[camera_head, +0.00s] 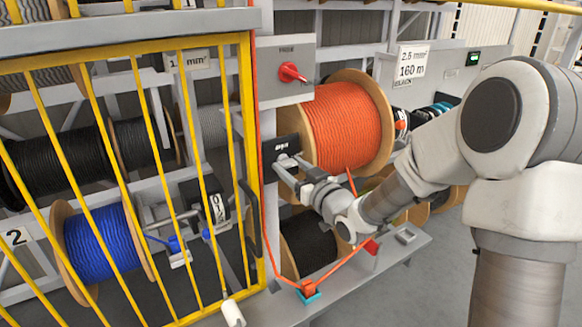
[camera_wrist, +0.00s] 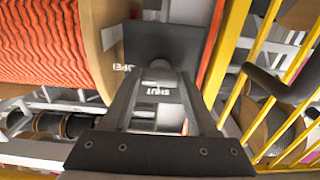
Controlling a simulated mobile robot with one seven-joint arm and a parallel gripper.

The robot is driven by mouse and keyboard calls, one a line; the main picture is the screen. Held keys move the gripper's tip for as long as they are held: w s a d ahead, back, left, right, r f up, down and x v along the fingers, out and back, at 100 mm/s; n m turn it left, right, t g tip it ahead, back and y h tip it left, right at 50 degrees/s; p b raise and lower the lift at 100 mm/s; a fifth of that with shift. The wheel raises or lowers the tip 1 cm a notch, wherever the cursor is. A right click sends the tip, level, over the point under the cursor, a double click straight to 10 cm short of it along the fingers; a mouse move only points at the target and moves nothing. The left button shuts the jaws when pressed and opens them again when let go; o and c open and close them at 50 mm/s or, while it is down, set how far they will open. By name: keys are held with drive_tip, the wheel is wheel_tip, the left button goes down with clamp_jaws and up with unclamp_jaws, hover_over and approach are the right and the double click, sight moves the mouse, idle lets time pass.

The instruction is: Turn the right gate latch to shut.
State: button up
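The right gate latch is a dark plate (camera_head: 284,146) beside the yellow gate's right edge, left of the orange reel. In the wrist view my gripper (camera_wrist: 158,82) has one finger on each side of the knob. I cannot tell whether they touch it.
The yellow barred gate (camera_head: 247,110) stands left of my gripper, with a dark handle (camera_head: 252,215). The orange reel (camera_head: 342,126) is close on the right. A red knob (camera_head: 290,73) juts from a panel above.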

clamp_jaws()
drive_tip(key=shift+f+n+b, duration=0.15)
drive_tip(key=shift+n+b, duration=0.15)
drive_tip(key=shift+b, duration=0.6)
drive_tip(key=n+b, duration=0.3)
drive_tip(key=b, duration=0.2)
drive_tip(key=shift+f+b, duration=0.2)
drive_tip(key=shift+b, duration=0.1)
drive_tip(key=shift+r+n+b, duration=0.2)
drive_tip(key=shift+n+b, duration=3.4)
drive_tip(key=shift+b, duration=0.7)
drive_tip(key=shift+r+n+b, duration=0.15)
drive_tip(key=shift+n+b, duration=3.45)
drive_tip(key=shift+b, duration=0.65)
